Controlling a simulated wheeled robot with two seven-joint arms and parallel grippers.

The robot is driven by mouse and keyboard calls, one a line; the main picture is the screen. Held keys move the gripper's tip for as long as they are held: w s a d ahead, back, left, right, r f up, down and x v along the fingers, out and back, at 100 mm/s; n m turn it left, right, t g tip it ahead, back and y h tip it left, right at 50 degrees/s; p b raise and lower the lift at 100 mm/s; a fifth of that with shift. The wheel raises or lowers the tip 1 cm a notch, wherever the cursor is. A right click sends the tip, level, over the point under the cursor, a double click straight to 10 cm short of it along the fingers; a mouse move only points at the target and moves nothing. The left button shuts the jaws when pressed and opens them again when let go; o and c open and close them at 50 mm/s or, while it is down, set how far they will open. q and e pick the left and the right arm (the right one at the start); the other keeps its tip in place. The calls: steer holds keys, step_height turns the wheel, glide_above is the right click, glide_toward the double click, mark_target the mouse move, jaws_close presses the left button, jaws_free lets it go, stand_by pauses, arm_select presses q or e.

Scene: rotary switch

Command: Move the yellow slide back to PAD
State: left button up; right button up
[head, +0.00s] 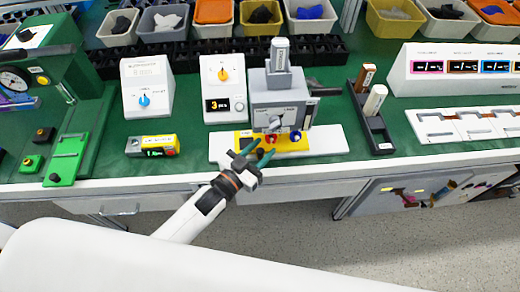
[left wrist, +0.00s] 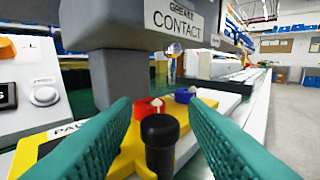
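The yellow slide (head: 291,145) lies on a white base plate (head: 335,142) under a grey device labelled CONTACT (head: 283,97). It carries a red-ringed cup (left wrist: 149,108) and a blue-ringed cup (left wrist: 185,95). A black knob (left wrist: 160,142) stands upright at the slide's near end. My left gripper (head: 266,148) is open, its green fingers on either side of the knob with visible gaps in the left wrist view (left wrist: 160,106). A label starting "PA" (left wrist: 66,130) shows on the plate at left, partly hidden by a finger. My right gripper is not in view.
A white box with an orange knob (head: 222,92) stands left of the device, and a black holder (head: 373,128) with two handled stamps stands right. A yellow-grey block (head: 152,146) lies left of the plate. Bins line the back; the table's front edge is close.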

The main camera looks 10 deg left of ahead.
arm_select(q)
steer(key=b+v, duration=0.1)
steer(key=v, duration=1.1)
steer(key=shift+c, duration=0.2)
